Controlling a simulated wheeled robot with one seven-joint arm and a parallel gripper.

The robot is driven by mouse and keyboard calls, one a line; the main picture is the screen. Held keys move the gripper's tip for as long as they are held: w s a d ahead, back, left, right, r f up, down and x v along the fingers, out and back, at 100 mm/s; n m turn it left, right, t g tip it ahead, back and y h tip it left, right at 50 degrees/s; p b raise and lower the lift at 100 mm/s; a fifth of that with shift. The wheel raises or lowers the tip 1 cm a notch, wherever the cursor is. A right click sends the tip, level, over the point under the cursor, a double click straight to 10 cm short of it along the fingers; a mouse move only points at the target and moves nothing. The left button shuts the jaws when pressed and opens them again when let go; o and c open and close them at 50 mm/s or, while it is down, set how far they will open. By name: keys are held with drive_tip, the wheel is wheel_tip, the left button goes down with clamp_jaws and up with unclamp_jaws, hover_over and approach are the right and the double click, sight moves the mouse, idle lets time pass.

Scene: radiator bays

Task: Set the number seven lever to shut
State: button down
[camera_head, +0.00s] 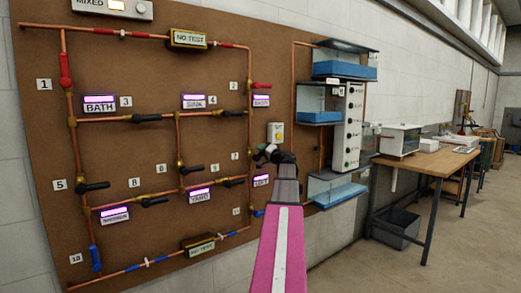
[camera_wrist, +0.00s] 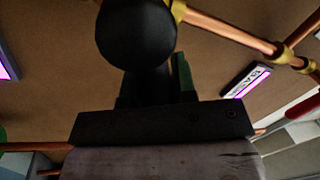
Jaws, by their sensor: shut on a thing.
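The small number plate that appears to read 7 (camera_head: 235,156) is on the brown board, left of the right-hand vertical copper pipe. My gripper (camera_head: 268,155) is beside that pipe and covers the number seven lever there, so the lever's angle is hard to tell in the head view. In the wrist view, a dark rounded handle end (camera_wrist: 135,32) sits at my gripper (camera_wrist: 150,90), which is shut on it. A brass fitting and copper pipe run just beyond it.
Other black levers (camera_head: 152,118) and red and blue ones sit along the copper pipes. A yellow-buttoned box (camera_head: 276,133) is just above my gripper. Water tanks (camera_head: 345,66) hang at the board's right. A wooden table (camera_head: 428,163) stands farther right; the floor before it is clear.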

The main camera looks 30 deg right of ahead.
drive_tip(key=shift+d+f+m+t+h, duration=0.15)
drive_tip(key=shift+f+m+h, duration=0.3)
drive_tip(key=shift+m, duration=0.85)
drive_tip(key=shift+d+f+m+t+h, duration=0.15)
drive_tip(key=shift+f+m, duration=0.45)
drive_tip(key=shift+m, duration=0.7)
drive_tip(key=shift+d+f+m+h, duration=0.25)
drive_tip(key=shift+f+m+h, duration=0.25)
drive_tip(key=shift+m, duration=0.8)
drive_tip(key=c, duration=0.9)
unclamp_jaws()
drive_tip(key=shift+f, duration=0.1)
drive_tip(key=v, duration=1)
drive_tip(key=shift+s+d, duration=0.1)
drive_tip(key=shift+s, duration=0.3)
drive_tip(key=shift+f, duration=0.1)
